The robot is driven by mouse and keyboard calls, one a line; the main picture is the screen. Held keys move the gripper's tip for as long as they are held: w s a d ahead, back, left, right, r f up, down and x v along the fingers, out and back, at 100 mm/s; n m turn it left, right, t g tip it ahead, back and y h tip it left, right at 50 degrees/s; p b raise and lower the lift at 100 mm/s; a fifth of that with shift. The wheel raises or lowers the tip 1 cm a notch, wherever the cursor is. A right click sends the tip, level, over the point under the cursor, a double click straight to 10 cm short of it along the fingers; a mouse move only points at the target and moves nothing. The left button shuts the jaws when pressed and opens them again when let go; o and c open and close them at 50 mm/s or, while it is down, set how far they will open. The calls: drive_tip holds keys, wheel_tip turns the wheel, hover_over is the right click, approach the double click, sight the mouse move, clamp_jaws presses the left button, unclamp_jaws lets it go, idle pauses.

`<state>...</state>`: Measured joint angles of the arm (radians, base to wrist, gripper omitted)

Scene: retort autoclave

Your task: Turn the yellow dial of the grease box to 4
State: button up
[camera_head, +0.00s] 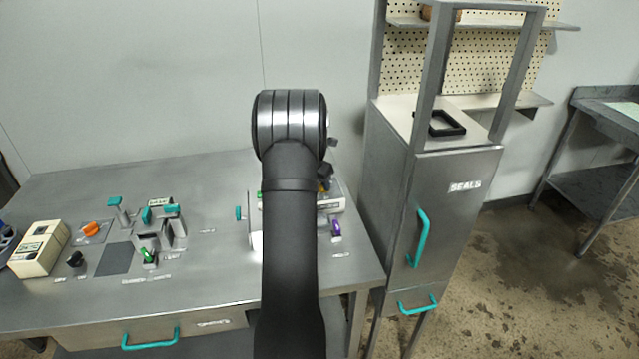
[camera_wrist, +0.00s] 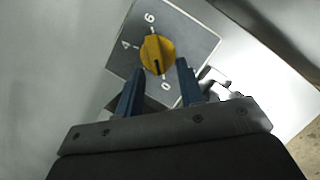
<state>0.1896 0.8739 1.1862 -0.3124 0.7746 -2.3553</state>
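The yellow dial (camera_wrist: 157,53) sits on a grey square plate (camera_wrist: 186,29) in the wrist view. The printed numbers 6, 4 and 0 show around it; a dark mark on the dial's lower part faces roughly toward the 0. My gripper (camera_wrist: 160,69) is open, its two blue fingers apart, with the tips at the lower left and lower right of the dial. I cannot tell whether they touch it.
The steel table (camera_head: 70,190) carries a beige box (camera_head: 38,248), teal levers (camera_head: 160,212), an orange knob (camera_head: 91,229) and a green-tipped switch (camera_head: 148,257) at left. A purple-handled part (camera_head: 336,229) stands right of my arm. The SEALS cabinet (camera_head: 455,220) stands close at right.

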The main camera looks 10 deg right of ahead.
drive_tip(key=shift+f, duration=0.15)
drive_tip(key=shift+c, duration=0.4)
clamp_jaws()
